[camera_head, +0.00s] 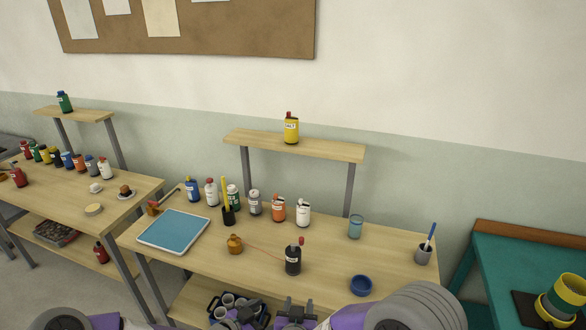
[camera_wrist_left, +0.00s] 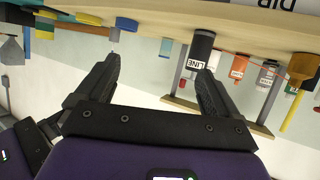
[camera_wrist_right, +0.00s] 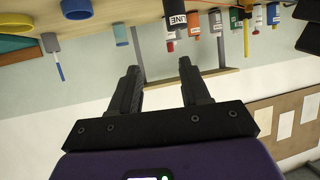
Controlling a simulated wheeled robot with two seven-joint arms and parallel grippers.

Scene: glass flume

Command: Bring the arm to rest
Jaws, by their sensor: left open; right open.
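My left gripper (camera_head: 235,322) and my right gripper (camera_head: 297,308) are side by side at the bottom edge of the head view, at the front of the middle bench (camera_head: 345,250). In the left wrist view the left gripper's (camera_wrist_left: 160,68) two black fingers stand apart with nothing between them. In the right wrist view the right gripper's (camera_wrist_right: 159,66) fingers are also apart and empty. Both wrist views appear upside down. A black bottle (camera_head: 293,258) with a red cap stands upright on the bench beyond the grippers.
Several bottles stand behind. A raised shelf (camera_head: 330,149) holds a yellow bottle (camera_head: 291,130). A green table (camera_head: 520,265) is at right.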

